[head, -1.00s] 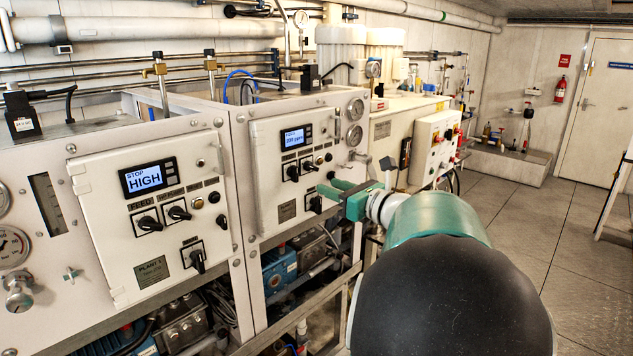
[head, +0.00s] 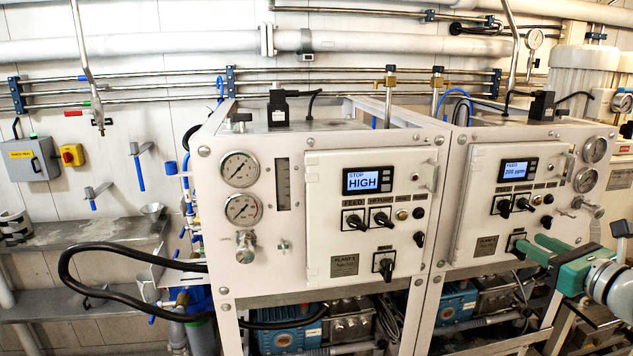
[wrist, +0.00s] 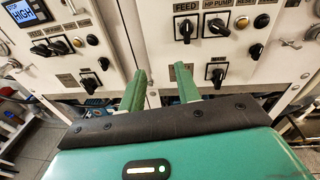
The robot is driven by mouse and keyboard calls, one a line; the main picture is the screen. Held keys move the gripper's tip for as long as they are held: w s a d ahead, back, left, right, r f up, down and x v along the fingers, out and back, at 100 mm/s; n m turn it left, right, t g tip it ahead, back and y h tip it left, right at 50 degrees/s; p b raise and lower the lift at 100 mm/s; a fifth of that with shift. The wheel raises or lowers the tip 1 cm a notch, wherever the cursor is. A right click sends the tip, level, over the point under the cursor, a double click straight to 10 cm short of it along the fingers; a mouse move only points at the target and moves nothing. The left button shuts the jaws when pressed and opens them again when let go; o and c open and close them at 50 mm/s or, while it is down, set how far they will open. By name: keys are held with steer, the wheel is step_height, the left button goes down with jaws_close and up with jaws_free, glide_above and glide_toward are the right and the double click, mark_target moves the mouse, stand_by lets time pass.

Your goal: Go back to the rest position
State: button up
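My gripper (head: 545,248) is at the right of the head view, in front of the lower part of the right control panel. In the wrist view my gripper (wrist: 162,84) shows two green fingers standing apart, with nothing between them. The fingertips point at the gap between the left panel (head: 333,215) and the right panel (head: 478,215). They look clear of the switches, though the exact distance cannot be told. The left panel's display (head: 367,181) reads STOP HIGH. The right panel's display (head: 518,169) shows a ppm value. Black rotary switches sit below both displays.
A black hose (head: 75,262) loops out at the left of the plant. A grey wall box (head: 33,158) and a red and yellow switch (head: 72,155) hang on the left wall. Blue pumps (head: 285,338) sit under the panels. A grey shelf (head: 80,235) runs along the left wall.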

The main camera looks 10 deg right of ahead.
steer(key=s+a+f+n+g+y, duration=0.1)
steer(key=a+f+n+g, duration=0.2)
steer(key=a+n, duration=0.45)
steer(key=s+a+f+n+g+y, duration=0.1)
steer(key=a+f+n+g+y, duration=0.2)
steer(key=a, duration=0.7)
steer(key=s+a+f+n+g, duration=0.1)
steer(key=a+f+n+g, duration=0.15)
steer(key=a+n, duration=0.5)
steer(key=s+a+f+n+g+h, duration=0.1)
steer(key=s+a+f+n+h, duration=0.1)
steer(key=n, duration=0.5)
steer(key=s+a+f+n+g+h, duration=0.2)
steer(key=s+a+n+h, duration=0.2)
steer(key=s+n, duration=0.3)
steer(key=shift+s+a+f+n, duration=0.25)
steer(key=shift+a+f+n, duration=0.1)
steer(key=shift+a+n, duration=0.5)
steer(key=shift+d, duration=0.1)
